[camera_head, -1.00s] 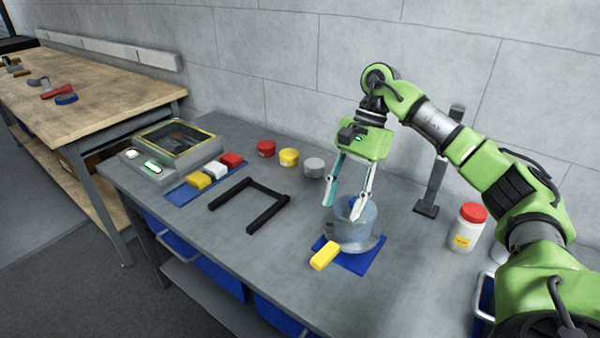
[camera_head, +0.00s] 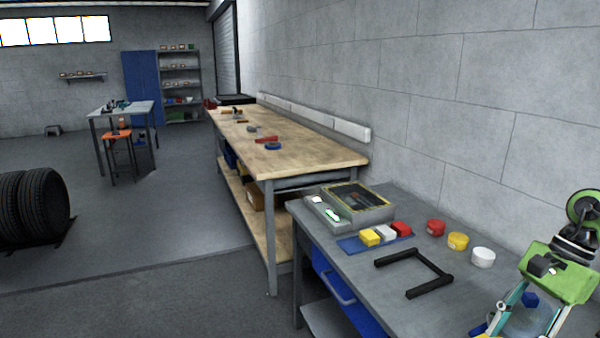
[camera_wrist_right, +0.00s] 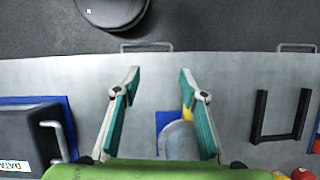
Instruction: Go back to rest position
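My right gripper (camera_head: 515,322) is at the lower right edge of the head view, partly cut off. In the right wrist view my right gripper (camera_wrist_right: 159,78) has its fingers spread with nothing between the tips. A clear bowl (camera_wrist_right: 181,143) stands on a blue mat (camera_wrist_right: 163,120) and is partly hidden by one finger. A yellow block (camera_wrist_right: 187,113) shows beside that finger, mostly covered. In the head view the clear bowl (camera_head: 530,322) is only partly seen behind the fingers, with something blue near it. My left gripper is in neither view.
A dark case (camera_wrist_right: 25,135) is in the wrist view. A wooden workbench (camera_head: 300,150) stands beyond; open floor lies left.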

